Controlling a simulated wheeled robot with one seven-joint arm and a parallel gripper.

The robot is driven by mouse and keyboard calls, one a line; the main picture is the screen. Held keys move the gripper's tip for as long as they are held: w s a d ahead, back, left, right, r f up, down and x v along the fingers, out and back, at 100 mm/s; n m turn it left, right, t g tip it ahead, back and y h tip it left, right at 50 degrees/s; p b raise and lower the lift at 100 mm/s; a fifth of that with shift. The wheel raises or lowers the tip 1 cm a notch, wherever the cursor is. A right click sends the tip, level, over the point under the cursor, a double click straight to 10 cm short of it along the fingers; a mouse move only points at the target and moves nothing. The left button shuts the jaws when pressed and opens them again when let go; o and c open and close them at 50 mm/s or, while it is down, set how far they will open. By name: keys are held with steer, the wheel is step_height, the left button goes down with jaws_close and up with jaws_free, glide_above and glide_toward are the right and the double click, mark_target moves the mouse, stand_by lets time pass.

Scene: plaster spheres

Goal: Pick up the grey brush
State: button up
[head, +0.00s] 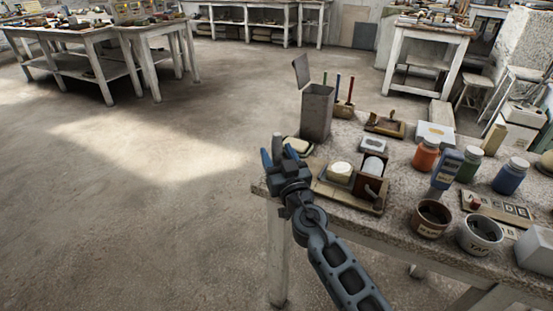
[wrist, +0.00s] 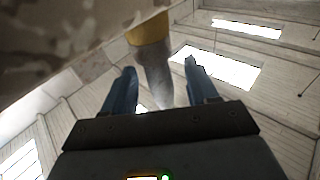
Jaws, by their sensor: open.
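My gripper (head: 277,156) is at the table's left edge in the head view, its two blue fingers spread. In the wrist view, the open fingers (wrist: 162,92) stand on either side of a grey, rounded piece with a mustard-yellow part (wrist: 149,30) above it. This looks like the grey brush (wrist: 156,75), sticking out past the table edge. The fingers show gaps to it on both sides. In the head view, a small grey bit of it (head: 277,143) shows between the fingers; the rest is hidden or too small to tell.
Open floor lies left of the table.

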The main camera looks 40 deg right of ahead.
mark_target(278, 138)
steer(key=shift+w+d, duration=0.25)
steer(key=shift+w, duration=0.3)
steer(key=shift+c, duration=0.5)
steer(key=c, duration=0.9)
steer(key=shift+r, duration=0.2)
steer(key=shift+c, duration=0.2)
steer(key=shift+r+p, duration=0.55)
steer(key=shift+p, duration=0.05)
step_height(278, 138, up, 4)
steer(key=p, duration=0.2)
steer(key=shift+f+p, duration=0.15)
steer(key=shift+p, duration=0.25)
steer(key=s+d+r+p, duration=0.6)
steer(key=s+d+p, duration=0.1)
steer(key=d, duration=0.2)
steer(key=shift+s+p, duration=0.2)
steer(key=shift+p, duration=0.2)
